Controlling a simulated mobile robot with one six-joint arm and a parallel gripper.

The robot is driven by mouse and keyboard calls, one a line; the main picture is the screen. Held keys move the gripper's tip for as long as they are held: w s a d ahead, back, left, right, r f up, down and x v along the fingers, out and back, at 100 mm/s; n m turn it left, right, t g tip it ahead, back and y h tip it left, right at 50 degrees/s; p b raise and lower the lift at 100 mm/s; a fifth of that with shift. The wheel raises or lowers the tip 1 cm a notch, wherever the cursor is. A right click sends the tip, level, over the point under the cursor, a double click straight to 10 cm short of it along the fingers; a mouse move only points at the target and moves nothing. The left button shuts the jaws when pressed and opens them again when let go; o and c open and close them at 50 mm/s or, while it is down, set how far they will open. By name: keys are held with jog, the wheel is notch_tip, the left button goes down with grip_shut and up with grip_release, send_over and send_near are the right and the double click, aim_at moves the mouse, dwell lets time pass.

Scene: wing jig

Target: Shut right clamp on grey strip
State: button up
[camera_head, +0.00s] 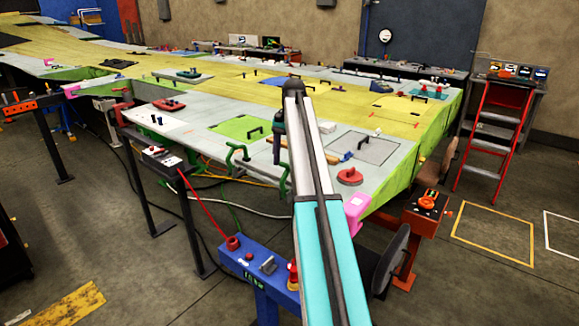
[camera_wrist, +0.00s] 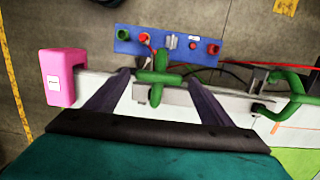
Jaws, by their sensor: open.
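The grey strip (camera_wrist: 232,104) runs across the wrist view along the wing edge. A green clamp (camera_wrist: 159,76) with a cross-shaped top sits on it between my fingers; it is the one nearer the pink block, the right clamp in the head view. My gripper (camera_wrist: 160,77) is open, with one finger on each side of this clamp. I cannot tell whether the fingers touch it or whether its jaw is shut. A second green clamp (camera_wrist: 292,100) is at the wrist view's right edge; it shows in the head view (camera_head: 238,158). My arm hides my fingers in the head view.
A pink block (camera_wrist: 62,78) is at the strip's left end in the wrist view. A blue bench (camera_wrist: 165,46) with knobs stands beyond the strip, below the wing edge (camera_head: 270,285). An orange stand (camera_head: 425,212) is to the right. Cables hang below the wing.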

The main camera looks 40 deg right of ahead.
jog(key=r, duration=0.4)
jog(key=shift+d+r, duration=0.2)
jog(key=shift+r, duration=0.1)
notch_tip(320, 180, up, 7)
jog(key=p, duration=0.5)
jog(key=shift+w+d+r+p, duration=0.2)
jog(key=shift+w+d+p, duration=0.15)
jog(key=shift+d, duration=0.1)
